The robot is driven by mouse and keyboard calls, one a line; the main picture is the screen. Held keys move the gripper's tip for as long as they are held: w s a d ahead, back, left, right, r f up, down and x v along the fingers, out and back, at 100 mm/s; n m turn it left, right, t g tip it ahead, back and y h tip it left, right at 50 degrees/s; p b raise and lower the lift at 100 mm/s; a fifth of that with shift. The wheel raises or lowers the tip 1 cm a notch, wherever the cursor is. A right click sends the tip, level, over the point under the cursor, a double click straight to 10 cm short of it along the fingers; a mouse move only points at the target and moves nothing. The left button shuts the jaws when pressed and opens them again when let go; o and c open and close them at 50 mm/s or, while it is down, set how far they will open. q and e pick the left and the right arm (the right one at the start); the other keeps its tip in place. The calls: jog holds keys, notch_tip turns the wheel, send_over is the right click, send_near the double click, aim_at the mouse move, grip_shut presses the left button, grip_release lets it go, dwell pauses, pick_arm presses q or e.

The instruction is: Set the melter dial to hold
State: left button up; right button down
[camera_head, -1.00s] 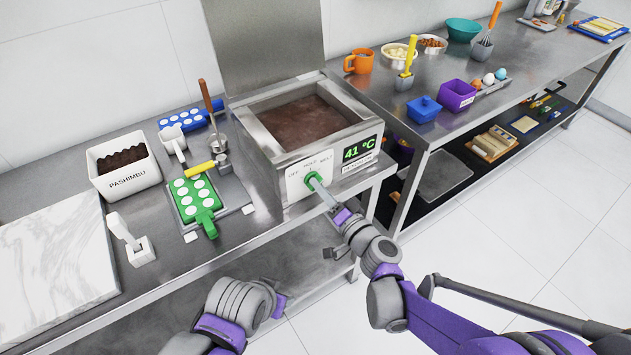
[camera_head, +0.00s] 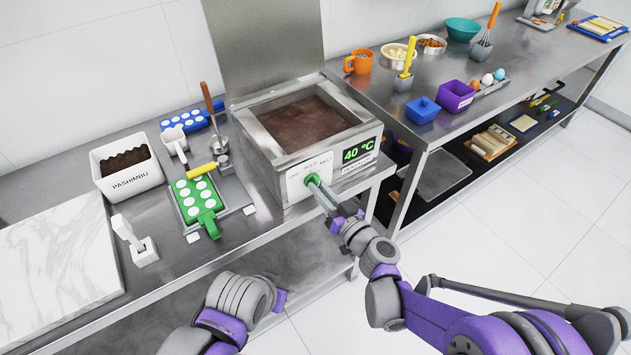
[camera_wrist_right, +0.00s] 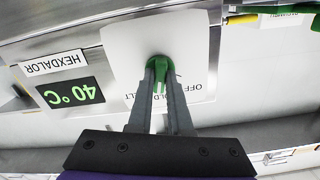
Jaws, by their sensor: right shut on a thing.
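The melter (camera_head: 285,150) is a steel box with brown contents and a green readout of 40 °C. Its green dial (camera_head: 313,179) sits on a white plate marked OFF, HOLD and MELT. My right gripper (camera_head: 318,188) reaches the dial from the front right, its fingers shut on it. In the right wrist view, upside down, the green dial (camera_wrist_right: 160,70) is between the two grey fingers (camera_wrist_right: 160,85). Its bar points toward the partly covered HOLD label, between OFF and MELT; the fingers hide part of it. My left forearm shows at bottom centre, but its gripper fingers are not visible.
Left of the melter are a green mould (camera_head: 196,200), a white PASHIMBU tub (camera_head: 127,175) and a marble slab (camera_head: 55,260). A second steel counter (camera_head: 440,65) with bowls and an orange mug (camera_head: 359,61) stands to the right. The floor at right is clear.

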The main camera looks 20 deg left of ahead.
jog(key=n, duration=0.2)
jog(key=shift+n+p, duration=0.3)
jog(key=shift+p, duration=0.05)
jog(key=c, duration=0.7)
grip_release()
jog(key=shift+d, duration=0.1)
jog(key=v, duration=0.7)
jog(key=shift+b, duration=0.35)
